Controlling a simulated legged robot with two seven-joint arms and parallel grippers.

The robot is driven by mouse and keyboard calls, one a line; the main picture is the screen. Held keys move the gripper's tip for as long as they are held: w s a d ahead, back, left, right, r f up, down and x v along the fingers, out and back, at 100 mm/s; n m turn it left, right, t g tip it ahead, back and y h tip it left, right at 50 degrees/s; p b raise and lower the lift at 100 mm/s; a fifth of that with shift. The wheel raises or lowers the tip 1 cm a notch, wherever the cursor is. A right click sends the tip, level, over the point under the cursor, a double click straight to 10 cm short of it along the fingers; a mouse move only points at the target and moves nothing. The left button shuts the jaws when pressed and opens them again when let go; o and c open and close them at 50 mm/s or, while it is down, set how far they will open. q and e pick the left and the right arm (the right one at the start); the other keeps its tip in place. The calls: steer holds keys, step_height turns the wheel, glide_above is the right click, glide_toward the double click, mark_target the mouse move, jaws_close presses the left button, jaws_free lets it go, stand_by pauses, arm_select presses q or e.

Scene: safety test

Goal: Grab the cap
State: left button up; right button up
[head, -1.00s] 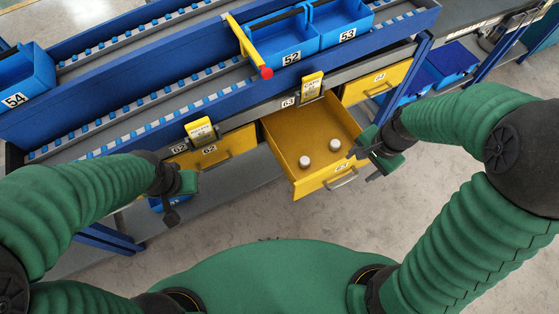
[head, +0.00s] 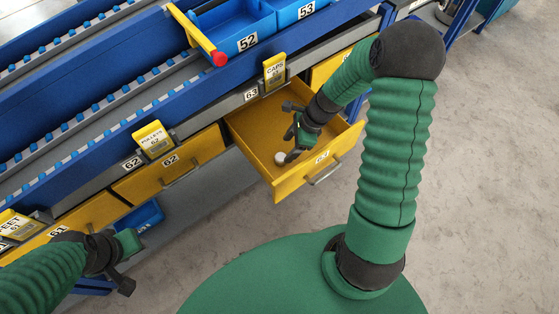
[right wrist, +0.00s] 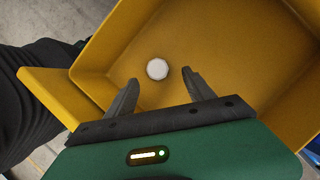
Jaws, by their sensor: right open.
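A white round cap (head: 281,158) lies on the floor of the open yellow drawer (head: 245,130), near its left side. My right gripper (head: 288,132) reaches into this drawer with its fingers spread and empty. In the head view its lower finger is close to the cap; whether they touch cannot be told. In the right wrist view a white cap (right wrist: 157,69) shows just beyond and between the two open fingertips (right wrist: 160,78). Only one cap shows in each view. My left gripper (head: 126,266) hangs at the lower left, away from the drawer; its jaws are unclear.
The drawer's front panel with its handle (head: 325,172) and its side walls surround my right gripper. A yellow CAPS label (head: 274,72) stands above the drawer. Closed yellow drawers flank it. Blue bins (head: 235,25) and a red-tipped yellow bar (head: 195,35) are above.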

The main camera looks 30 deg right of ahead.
mark_target(281, 157)
steer(key=shift+a+f, duration=0.1)
steer(key=shift+f, duration=0.35)
steer(key=b+x, duration=0.1)
steer(key=x, duration=0.1)
steer(key=b+x, duration=0.1)
steer(key=x, duration=0.2)
steer(key=shift+a+r, duration=0.15)
steer(key=shift+a, duration=0.15)
steer(key=shift+r, duration=0.1)
steer(key=shift+c, duration=0.9)
jaws_close()
